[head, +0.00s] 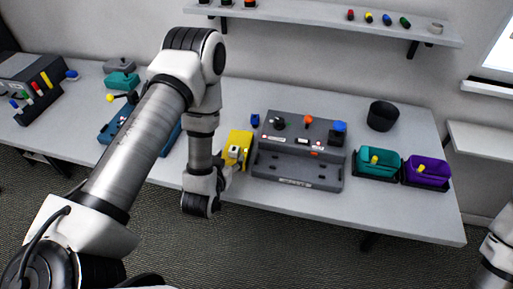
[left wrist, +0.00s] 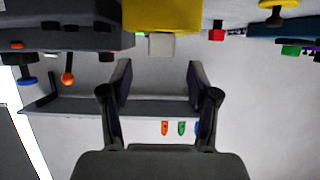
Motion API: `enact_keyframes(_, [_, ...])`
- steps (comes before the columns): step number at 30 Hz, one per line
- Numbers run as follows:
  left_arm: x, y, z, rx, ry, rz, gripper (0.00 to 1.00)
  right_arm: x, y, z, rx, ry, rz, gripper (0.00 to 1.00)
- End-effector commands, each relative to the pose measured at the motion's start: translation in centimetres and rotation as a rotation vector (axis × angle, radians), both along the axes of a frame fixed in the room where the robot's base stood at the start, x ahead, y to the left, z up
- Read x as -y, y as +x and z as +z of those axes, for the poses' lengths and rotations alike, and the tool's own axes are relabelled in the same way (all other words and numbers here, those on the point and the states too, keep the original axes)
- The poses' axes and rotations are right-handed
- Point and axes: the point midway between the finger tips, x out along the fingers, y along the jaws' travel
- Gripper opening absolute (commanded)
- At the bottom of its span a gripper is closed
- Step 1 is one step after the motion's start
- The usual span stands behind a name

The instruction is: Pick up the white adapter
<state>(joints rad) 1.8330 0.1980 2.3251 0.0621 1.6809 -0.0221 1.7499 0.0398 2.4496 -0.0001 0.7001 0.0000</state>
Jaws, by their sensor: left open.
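The white adapter (left wrist: 161,44) is a small white block against the yellow box (left wrist: 162,14) in the left wrist view, which appears upside down. In the head view a small white piece (head: 234,152) shows on the side of the yellow box (head: 245,138); I take it to be the adapter. My left gripper (left wrist: 158,76) is open and empty, its two dark fingers pointing toward the adapter with a gap between. In the head view the left gripper (head: 229,171) is close by the yellow box, partly covered by its own wrist. My right gripper is not visible.
A grey device panel (head: 298,165) with coloured knobs stands right of the yellow box. A teal box (head: 378,163), a purple box (head: 428,170) and a black cup (head: 382,115) are further right. A wall shelf (head: 330,23) runs above. The table (head: 420,215) is bare at the front right.

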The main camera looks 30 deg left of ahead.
Motion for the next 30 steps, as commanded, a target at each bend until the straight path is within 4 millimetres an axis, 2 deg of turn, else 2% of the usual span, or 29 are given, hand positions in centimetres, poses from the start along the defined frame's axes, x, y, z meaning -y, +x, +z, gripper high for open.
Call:
enact_keyframes(8, [-0.6,3.8,-0.7,-0.001,0.001,-0.003,0.60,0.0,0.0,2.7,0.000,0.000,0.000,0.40])
enact_keyframes(12, [-1.0,5.7,-2.0,-0.003,0.001,-0.002,0.60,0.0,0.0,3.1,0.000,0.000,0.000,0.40])
enact_keyframes(19, [-1.1,6.0,-2.3,-0.004,0.000,-0.001,0.60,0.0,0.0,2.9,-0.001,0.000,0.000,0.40])
enact_keyframes(23, [-1.1,6.0,-2.3,-0.004,0.000,-0.001,0.14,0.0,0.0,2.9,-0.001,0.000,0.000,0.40])
enact_keyframes(24, [-1.1,6.0,-2.3,-0.004,0.000,-0.001,0.00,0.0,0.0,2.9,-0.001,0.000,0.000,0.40])
enact_keyframes(30, [-1.1,6.0,-2.3,-0.004,-0.001,-0.002,0.00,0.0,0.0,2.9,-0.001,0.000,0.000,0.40])
